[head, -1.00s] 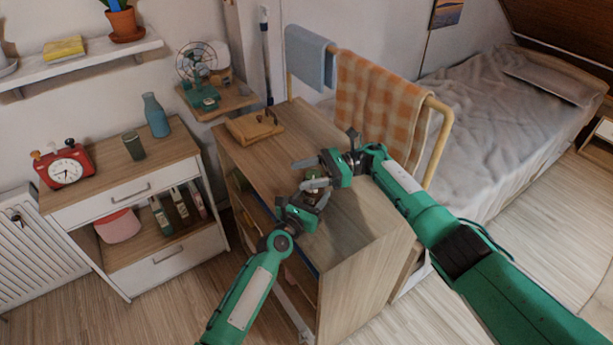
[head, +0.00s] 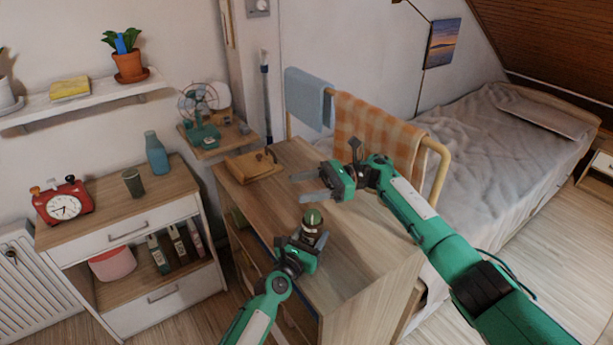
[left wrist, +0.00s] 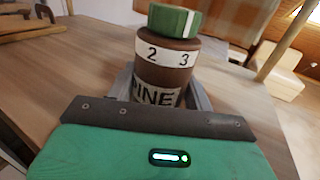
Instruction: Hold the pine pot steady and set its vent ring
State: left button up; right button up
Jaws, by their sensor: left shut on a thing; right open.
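The pine pot (head: 310,233) is a small brown jar standing upright on the wooden cabinet top. In the left wrist view it (left wrist: 165,75) has a "PINE" label and a white band with 2 and 3. Its green top ring (left wrist: 174,20), also seen in the head view (head: 312,217), has a white mark roughly above the 3. My left gripper (head: 310,246) is shut around the pot's lower body, one finger on each side. My right gripper (head: 307,187) is open and empty, above and behind the pot, apart from it.
A wooden board (head: 253,166) lies at the back of the cabinet top (head: 352,255). A yellow rail (head: 441,165) with an orange checked towel (head: 375,135) stands behind my right gripper. A fan (head: 202,115) sits on a small shelf at the back left. The cabinet top's front right is clear.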

pick_arm(q)
jog(key=o, duration=1.1)
